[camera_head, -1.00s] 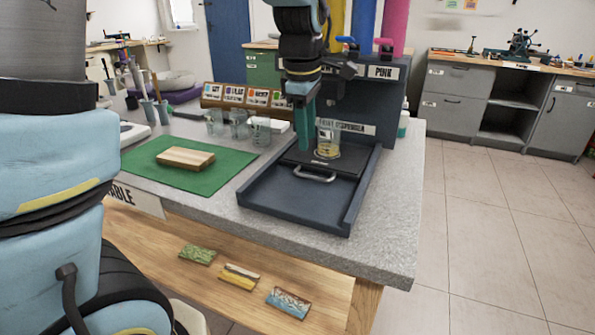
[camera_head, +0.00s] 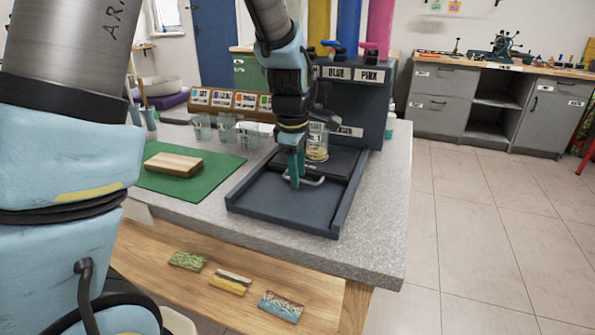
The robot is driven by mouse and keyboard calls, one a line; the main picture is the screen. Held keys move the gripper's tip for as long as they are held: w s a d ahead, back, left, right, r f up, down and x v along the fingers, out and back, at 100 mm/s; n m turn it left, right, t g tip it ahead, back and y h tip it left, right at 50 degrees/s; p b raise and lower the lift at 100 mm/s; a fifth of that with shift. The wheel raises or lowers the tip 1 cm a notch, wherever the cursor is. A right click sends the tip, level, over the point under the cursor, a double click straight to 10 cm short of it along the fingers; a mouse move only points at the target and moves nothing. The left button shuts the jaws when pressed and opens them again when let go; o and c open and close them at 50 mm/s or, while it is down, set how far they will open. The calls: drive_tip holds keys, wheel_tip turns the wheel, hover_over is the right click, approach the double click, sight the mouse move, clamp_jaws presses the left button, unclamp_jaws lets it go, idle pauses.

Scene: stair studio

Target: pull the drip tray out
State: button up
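The drip tray (camera_head: 335,165) is a dark plate with a light metal handle (camera_head: 316,181) at its front edge. It sits at the back of a dark walled base (camera_head: 290,208) under the dispenser (camera_head: 352,100). A clear cup with yellowish contents (camera_head: 317,148) stands on the tray, partly hidden by my arm. My gripper (camera_head: 294,181) points down with its teal fingers at the left part of the handle. I cannot tell whether the fingers touch or close on the handle.
A green mat (camera_head: 215,188) with a wooden block (camera_head: 173,164) lies to the left. Several clear cups (camera_head: 224,128) stand behind it, before a rack of labelled cards (camera_head: 232,99). The base's front part is empty. Painted tiles (camera_head: 230,281) lie on the lower wooden shelf.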

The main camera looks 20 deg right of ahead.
clamp_jaws()
idle(1.2)
